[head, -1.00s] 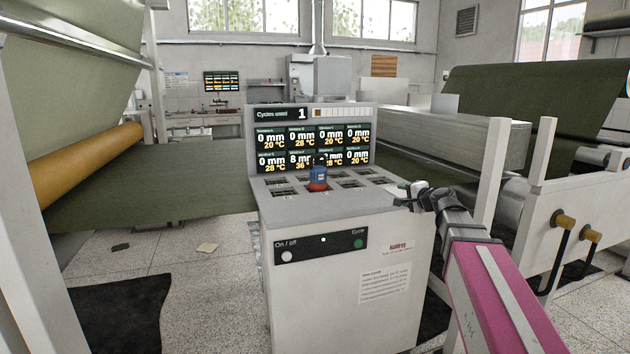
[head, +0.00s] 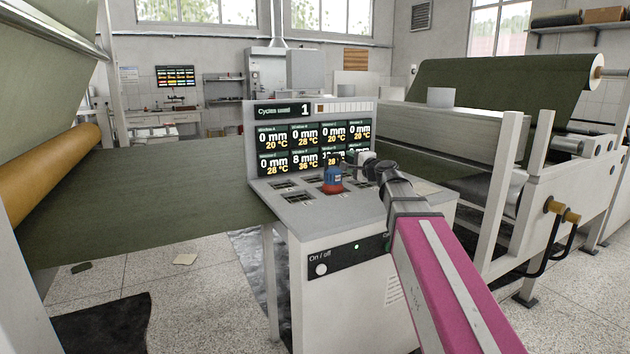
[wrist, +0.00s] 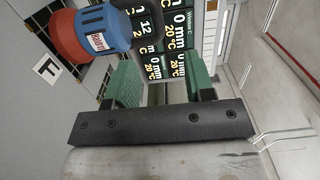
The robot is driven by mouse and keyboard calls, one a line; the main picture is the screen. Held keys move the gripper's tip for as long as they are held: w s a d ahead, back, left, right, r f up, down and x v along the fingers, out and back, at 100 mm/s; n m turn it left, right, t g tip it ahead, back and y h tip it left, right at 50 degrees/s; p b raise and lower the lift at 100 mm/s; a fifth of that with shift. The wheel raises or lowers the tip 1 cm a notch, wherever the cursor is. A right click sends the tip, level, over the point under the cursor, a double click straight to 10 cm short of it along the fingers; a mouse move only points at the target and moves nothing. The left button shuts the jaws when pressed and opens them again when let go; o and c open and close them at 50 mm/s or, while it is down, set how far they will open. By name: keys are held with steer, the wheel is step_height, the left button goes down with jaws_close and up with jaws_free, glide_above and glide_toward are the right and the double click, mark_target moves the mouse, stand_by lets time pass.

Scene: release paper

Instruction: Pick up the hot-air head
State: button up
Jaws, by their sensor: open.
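The hot-air head (head: 333,177) is a small upright device with a blue body and a red-orange base. It stands on the top of the grey console (head: 300,212), over one of the windows. In the wrist view the hot-air head (wrist: 100,31) lies at the upper left, outside my jaws. My gripper (wrist: 146,92) has two green fingers, spread apart with nothing between them. In the head view my gripper (head: 352,158) is just right of the hot-air head, mostly hidden by my own wrist.
The console's display panel (head: 312,110) rises right behind the hot-air head. Several dark windows (head: 291,185) are set in the console top. A green sheet (head: 150,200) runs at the left, and a machine with white posts (head: 497,190) stands at the right.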

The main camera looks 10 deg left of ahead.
mark_target(335, 156)
steer(key=x, duration=1.1)
steer(key=shift+a+f, duration=0.2)
steer(key=shift+c, duration=0.3)
jaws_close()
stand_by(0.9)
